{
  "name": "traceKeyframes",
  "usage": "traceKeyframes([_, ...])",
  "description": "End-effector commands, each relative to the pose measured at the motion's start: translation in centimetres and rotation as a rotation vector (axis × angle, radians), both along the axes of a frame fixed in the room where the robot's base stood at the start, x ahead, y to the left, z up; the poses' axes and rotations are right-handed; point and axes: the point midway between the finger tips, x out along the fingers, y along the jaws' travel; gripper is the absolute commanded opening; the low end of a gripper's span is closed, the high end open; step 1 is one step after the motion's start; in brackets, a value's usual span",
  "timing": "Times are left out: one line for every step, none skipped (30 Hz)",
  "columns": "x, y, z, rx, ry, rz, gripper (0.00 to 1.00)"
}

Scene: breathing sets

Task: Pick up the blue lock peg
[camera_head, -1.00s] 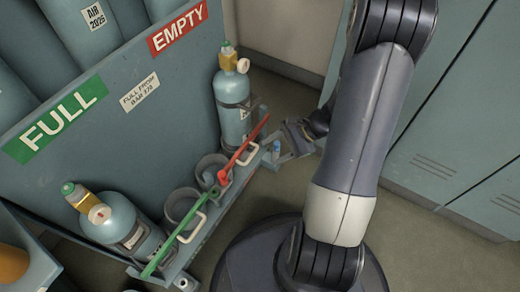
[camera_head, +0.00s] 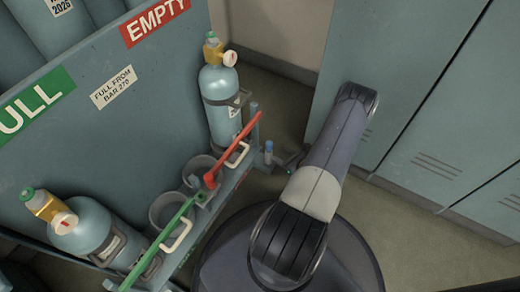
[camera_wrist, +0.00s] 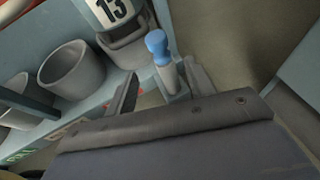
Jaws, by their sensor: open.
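The blue lock peg (camera_head: 268,147) stands upright at the right end of the rack's low shelf, beside the red bar's end. In the wrist view the peg (camera_wrist: 157,43) has a blue cap on a pale shaft. My gripper (camera_wrist: 161,90) is open, with one finger on each side of the peg's lower part in that picture. I cannot tell whether the fingers touch it or how deep they reach. The gripper body hides the peg's base there. In the head view my gripper (camera_head: 292,160) is mostly hidden behind my arm, just right of the peg.
A red bar (camera_head: 235,148) and a green bar (camera_head: 160,240) run along the rack front. A blue cylinder (camera_head: 222,100) stands behind the red bar, another (camera_head: 90,230) at lower left. Two empty ring holders (camera_head: 170,210) sit between. Lockers (camera_head: 430,110) stand to the right.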

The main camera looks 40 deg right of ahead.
Motion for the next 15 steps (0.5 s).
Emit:
traceKeyframes([0.0,-0.2,-0.5,0.004,0.000,-0.012,0.51])
traceKeyframes([0.2,-0.2,-0.7,0.004,0.000,-0.016,0.51])
traceKeyframes([0.6,-0.2,-0.9,0.003,0.000,-0.015,0.51])
traceKeyframes([0.9,-0.1,-1.1,0.003,0.000,-0.015,0.51])
traceKeyframes([1.4,-0.1,-1.3,0.003,0.000,-0.014,0.51])
traceKeyframes([2.0,0.0,-1.6,0.003,0.000,-0.013,0.51])
traceKeyframes([2.5,0.1,-1.7,0.004,0.000,-0.012,0.51])
traceKeyframes([2.9,0.1,-1.9,0.003,0.001,-0.012,0.51])
traceKeyframes([3.4,0.1,-2.2,0.002,0.001,-0.013,0.51])
traceKeyframes([3.8,0.1,-2.3,0.003,0.001,-0.012,0.51])
traceKeyframes([4.1,0.2,-2.4,0.002,0.001,-0.013,0.51])
traceKeyframes([4.5,0.2,-2.5,0.003,0.000,-0.014,0.51])
traceKeyframes([4.7,0.2,-2.5,0.004,0.000,-0.015,0.51])
traceKeyframes([4.8,0.2,-2.5,0.004,0.000,-0.015,0.51])
traceKeyframes([5.0,0.3,-2.6,0.004,0.000,-0.014,0.51])
